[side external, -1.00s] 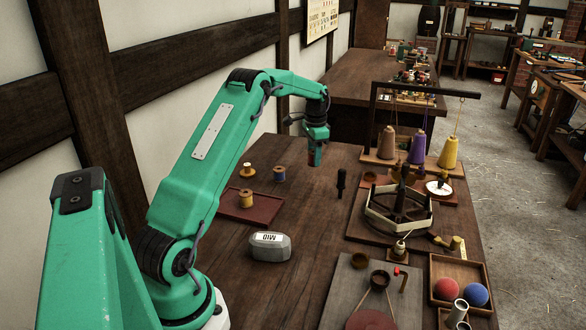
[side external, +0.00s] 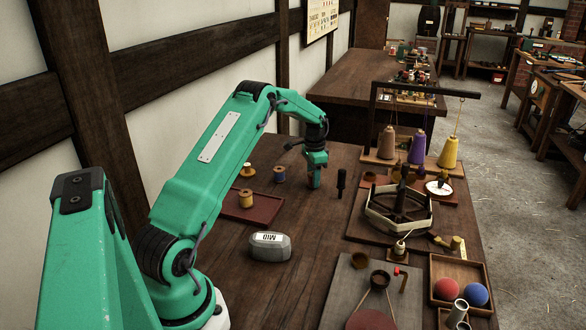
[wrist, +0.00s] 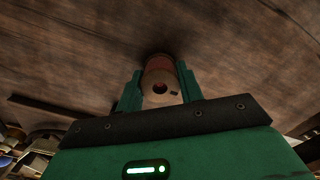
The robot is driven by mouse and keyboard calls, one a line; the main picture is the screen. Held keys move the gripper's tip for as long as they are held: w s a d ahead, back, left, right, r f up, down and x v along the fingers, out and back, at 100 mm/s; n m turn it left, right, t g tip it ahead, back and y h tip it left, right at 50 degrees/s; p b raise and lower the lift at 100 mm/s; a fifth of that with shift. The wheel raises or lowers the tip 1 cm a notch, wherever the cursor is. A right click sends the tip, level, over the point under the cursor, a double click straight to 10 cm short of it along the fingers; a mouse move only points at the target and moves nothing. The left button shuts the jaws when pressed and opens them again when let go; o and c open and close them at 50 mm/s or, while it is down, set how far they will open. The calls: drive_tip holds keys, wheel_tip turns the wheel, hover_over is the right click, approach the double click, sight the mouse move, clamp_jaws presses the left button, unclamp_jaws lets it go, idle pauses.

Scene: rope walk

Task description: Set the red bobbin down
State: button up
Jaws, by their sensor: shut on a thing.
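My gripper (side external: 314,181) is low over the dark wooden bench, shut on the red bobbin. In the wrist view the red bobbin (wrist: 160,82) sits between the two green fingers, with its pale end flange and dark centre hole facing the camera. In the side view the fingers hide most of the bobbin. The bobbin is close to the bench top (side external: 300,215); I cannot tell whether it touches.
A yellow bobbin (side external: 246,198) stands on a dark red mat (side external: 262,213). A dark upright tool (side external: 341,183) is close on the right.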

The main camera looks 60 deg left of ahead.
drive_tip(key=shift+f, duration=0.15)
drive_tip(key=o, duration=1)
wheel_tip(320, 180, up, 12)
drive_tip(key=shift+r, duration=0.15)
idle(0.3)
idle(0.5)
